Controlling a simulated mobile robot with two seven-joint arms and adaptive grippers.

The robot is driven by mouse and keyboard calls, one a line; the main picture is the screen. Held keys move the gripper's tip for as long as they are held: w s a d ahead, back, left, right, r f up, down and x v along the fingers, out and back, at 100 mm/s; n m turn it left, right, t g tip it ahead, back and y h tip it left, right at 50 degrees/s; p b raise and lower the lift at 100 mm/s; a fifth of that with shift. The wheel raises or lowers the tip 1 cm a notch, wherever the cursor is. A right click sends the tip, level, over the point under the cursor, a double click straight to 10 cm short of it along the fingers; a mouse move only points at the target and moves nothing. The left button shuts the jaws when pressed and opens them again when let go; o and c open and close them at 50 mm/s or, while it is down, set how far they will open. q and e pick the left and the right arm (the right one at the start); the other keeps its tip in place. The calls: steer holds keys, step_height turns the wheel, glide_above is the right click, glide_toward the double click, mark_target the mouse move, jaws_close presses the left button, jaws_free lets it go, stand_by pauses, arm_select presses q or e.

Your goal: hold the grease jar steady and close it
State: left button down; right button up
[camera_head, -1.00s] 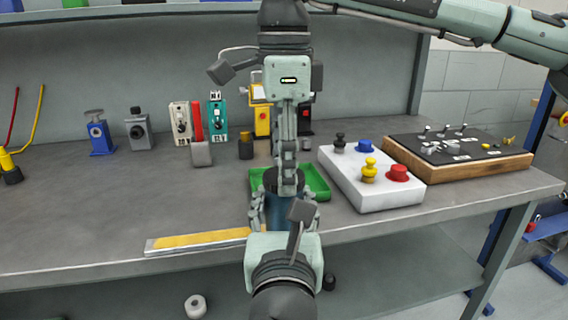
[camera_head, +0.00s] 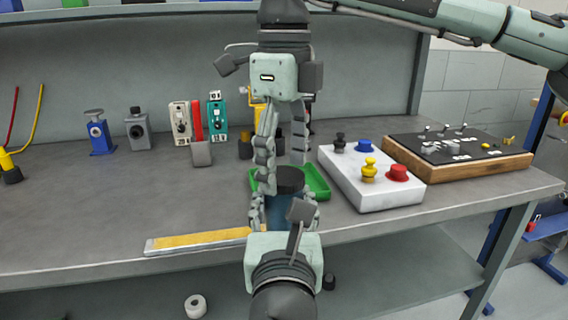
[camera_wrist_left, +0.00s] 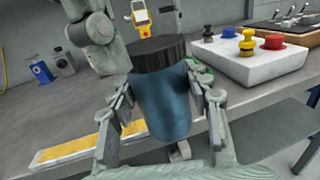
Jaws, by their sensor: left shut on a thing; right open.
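The grease jar is a blue cylinder (camera_head: 285,212) at the front edge of the bench, and it also shows upright in the left wrist view (camera_wrist_left: 163,105). Its black lid (camera_head: 290,179) sits on top of it; I cannot tell how tightly. My left gripper (camera_head: 284,205) comes from the front and is shut on the jar's body, one finger on each side. My right gripper (camera_head: 283,168) points down from above. Its fingers are spread, with the tips around or just above the lid; I cannot tell whether they touch it.
A green tray (camera_head: 318,183) lies just behind the jar. A white box with coloured knobs (camera_head: 385,195) and a wooden-framed switch panel (camera_head: 485,170) stand to the right. A yellow-topped strip (camera_head: 200,241) lies left along the front edge. The bench's left middle is clear.

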step_height(320, 180, up, 4)
steer(key=shift+r, duration=0.15)
steer(key=shift+c, duration=0.4)
step_height(320, 180, up, 4)
steer(key=n, duration=0.3)
steer(key=shift+f+n, duration=0.25)
steer(key=shift+n, duration=0.05)
steer(key=shift+f, duration=4.05)
